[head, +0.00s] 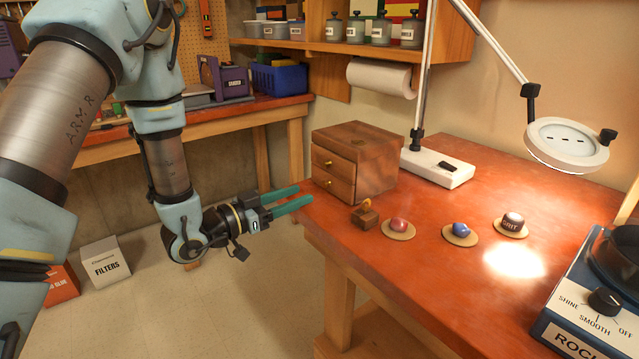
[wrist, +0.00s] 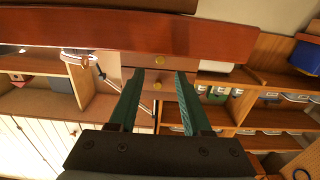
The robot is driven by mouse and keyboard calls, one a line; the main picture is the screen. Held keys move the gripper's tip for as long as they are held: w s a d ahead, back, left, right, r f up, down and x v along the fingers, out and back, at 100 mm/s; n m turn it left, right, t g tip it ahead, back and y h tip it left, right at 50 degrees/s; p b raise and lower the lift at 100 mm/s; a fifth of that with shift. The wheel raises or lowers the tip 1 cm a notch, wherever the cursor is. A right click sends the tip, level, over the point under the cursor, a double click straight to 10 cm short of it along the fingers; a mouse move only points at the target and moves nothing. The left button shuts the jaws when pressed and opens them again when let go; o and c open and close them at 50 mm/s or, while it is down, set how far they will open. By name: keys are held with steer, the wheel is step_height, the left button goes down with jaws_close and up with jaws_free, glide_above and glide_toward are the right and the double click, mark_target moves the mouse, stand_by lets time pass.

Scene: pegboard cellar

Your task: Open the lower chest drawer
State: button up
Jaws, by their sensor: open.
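A small brown wooden chest (head: 370,165) stands on the red-brown bench, its two drawers shut. The lower drawer (head: 340,188) and the upper one each carry a small brass knob. My gripper (head: 305,195) is open and empty, with green fingers pointing at the chest's front from the left, apart from it, near the bench edge. In the wrist view, which looks upside down, my fingers frame the chest front (wrist: 170,77). The lower knob (wrist: 159,61) appears there above the upper knob (wrist: 158,86), both between the fingers.
The bench edge (wrist: 100,33) crosses the wrist view. A wooden block with a yellow loop (head: 366,215) sits close before the chest. Small items on round coasters (head: 397,230) lie to its right. A lamp base (head: 437,167) stands behind right. The floor below my gripper is clear.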

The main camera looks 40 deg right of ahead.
mark_target(324, 186)
steer(key=d+p, duration=0.1)
steer(key=d, duration=0.5)
steer(key=shift+s+d+p, duration=0.2)
steer(key=shift+d+p, duration=0.1)
steer(key=shift+p, duration=0.05)
jaws_close()
stand_by(1.1)
